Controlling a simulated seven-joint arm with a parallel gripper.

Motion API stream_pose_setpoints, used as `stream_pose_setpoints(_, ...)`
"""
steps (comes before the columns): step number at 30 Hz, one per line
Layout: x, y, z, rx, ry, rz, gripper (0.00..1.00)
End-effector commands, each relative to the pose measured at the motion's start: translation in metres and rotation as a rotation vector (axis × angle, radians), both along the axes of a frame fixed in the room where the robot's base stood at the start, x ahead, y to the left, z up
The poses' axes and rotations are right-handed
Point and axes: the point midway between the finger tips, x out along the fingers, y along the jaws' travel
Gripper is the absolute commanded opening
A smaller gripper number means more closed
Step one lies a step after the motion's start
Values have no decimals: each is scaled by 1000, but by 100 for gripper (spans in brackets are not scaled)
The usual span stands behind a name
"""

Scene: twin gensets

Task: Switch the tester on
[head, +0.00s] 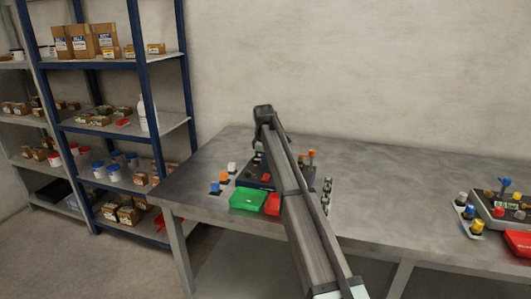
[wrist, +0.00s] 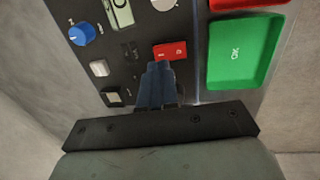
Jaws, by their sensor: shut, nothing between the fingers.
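The tester (wrist: 122,60) is a dark panel filling the upper middle of the wrist view. It carries a red rocker switch (wrist: 170,50), a blue knob (wrist: 82,33), a display (wrist: 120,12), a pale round knob (wrist: 163,4) and small pale buttons. My gripper (wrist: 160,70) is shut and empty, its fingertips just below the red switch in the picture. I cannot tell whether they touch it. In the head view, the tester (head: 252,174) is partly hidden behind my arm.
A green tray (head: 246,199) marked OK and a red tray (head: 272,204) lie along the tester's near side. Coloured knobbed parts stand around it. A second device (head: 500,212) stands at the bench's far right with another red tray (head: 519,242). The bench (head: 400,195) between is clear.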

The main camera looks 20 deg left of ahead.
Motion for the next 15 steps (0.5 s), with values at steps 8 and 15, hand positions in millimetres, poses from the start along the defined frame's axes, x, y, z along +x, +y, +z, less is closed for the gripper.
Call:
stream_pose_setpoints(8, 4, 0, -29, 0, 0, 0, 0)
stream_pose_setpoints(15, 5, 0, -33, 0, 0, 0, 0)
